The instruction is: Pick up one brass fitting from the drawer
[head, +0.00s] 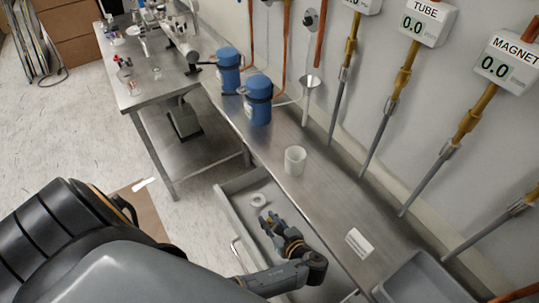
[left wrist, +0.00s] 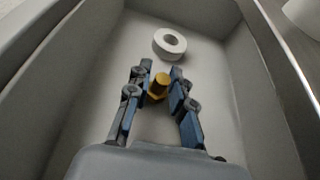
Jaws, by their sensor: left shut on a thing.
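The open drawer (head: 228,214) under the bench holds my left gripper (head: 268,218), whose arm comes in from the bottom of the head view. In the left wrist view, my left gripper (left wrist: 160,85) is shut on a brass fitting (left wrist: 160,83), a small golden piece between its two fingertips. The fitting is low in the drawer; I cannot tell if it still touches the drawer floor. In the head view the fitting is hidden by the gripper. My right gripper is not in view.
A white tape roll (left wrist: 170,42) lies in the drawer just beyond the fingertips. The drawer walls are close on both sides. On the bench above stand a white cup (head: 295,160) and two blue canisters (head: 258,100). A grey tray (head: 420,282) is at the lower right.

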